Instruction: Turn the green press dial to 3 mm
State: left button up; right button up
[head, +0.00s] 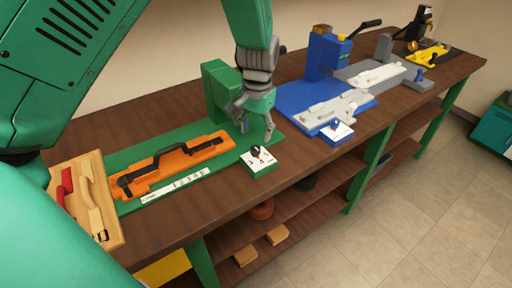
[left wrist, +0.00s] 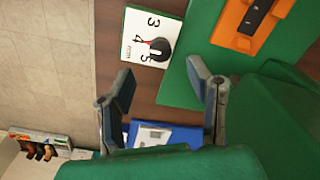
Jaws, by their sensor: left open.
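The green press dial (head: 259,162) is a white-faced block with a green base at the front edge of the bench. It carries a black knob (left wrist: 159,47) with a red mark and the printed numbers 3, 4 and 5. The red mark seems to point toward 4, but it is small. My left gripper (head: 257,127) is open and empty above and just behind the dial. In the left wrist view its two fingers (left wrist: 161,72) are spread apart, and the knob lies beyond their tips. My right gripper is not in view.
The green press (head: 215,90) stands behind, with an orange plate (head: 165,172) bearing a black bar to its left. A blue press (head: 325,55) and its dial (head: 337,131) stand to the right. A wooden tray (head: 108,220) holds tools at the left. Shelves lie below.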

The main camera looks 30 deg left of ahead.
aim_at(255, 147)
pick_arm(q)
notch_tip(255, 147, down, 6)
jog(key=shift+a+f, duration=0.1)
jog(key=shift+f, duration=0.05)
jog(key=shift+c, duration=0.3)
grip_shut()
